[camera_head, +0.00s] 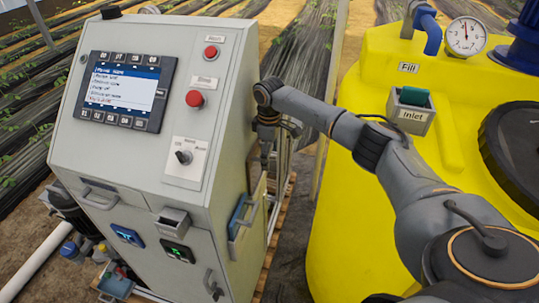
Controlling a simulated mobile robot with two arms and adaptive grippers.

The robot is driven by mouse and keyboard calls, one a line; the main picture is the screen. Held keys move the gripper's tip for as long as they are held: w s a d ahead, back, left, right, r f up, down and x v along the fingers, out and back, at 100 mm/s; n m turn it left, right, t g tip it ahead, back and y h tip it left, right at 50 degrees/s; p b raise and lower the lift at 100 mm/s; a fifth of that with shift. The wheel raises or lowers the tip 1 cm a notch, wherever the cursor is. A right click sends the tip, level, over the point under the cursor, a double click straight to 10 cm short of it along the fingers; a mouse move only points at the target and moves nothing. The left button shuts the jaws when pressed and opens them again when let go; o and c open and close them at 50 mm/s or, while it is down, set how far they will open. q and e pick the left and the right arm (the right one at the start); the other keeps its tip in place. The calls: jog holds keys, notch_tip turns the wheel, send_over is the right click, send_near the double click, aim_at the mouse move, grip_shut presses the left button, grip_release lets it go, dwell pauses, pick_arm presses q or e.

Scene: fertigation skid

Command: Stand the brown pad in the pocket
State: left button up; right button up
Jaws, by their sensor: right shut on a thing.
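My right gripper (267,150) hangs fingers down beside the right side of the grey control cabinet (225,120). It is small and dark in the view. It is shut on a thin tan-brown piece, the brown pad (260,192), which shows upright just below the fingers. The pad is at a grey holder (236,234) on the cabinet's side, where a blue piece (238,214) also stands. I cannot tell whether the pad is inside the holder or just beside it. My left gripper is not in view.
A small grey pocket (172,221) is on the cabinet front. The yellow tank (345,225) at right carries an "Inlet" pocket (411,117) holding a teal piece (414,96). A narrow gap lies between cabinet and tank. A white pipe (38,262) runs at lower left.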

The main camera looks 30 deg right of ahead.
notch_tip(320, 180, down, 8)
jog(key=b, duration=0.3)
jog(key=shift+r, duration=0.2)
dwell(0.5)
dwell(0.4)
jog(key=o, duration=1.9)
notch_tip(320, 180, up, 12)
jog(key=shift+f, duration=0.1)
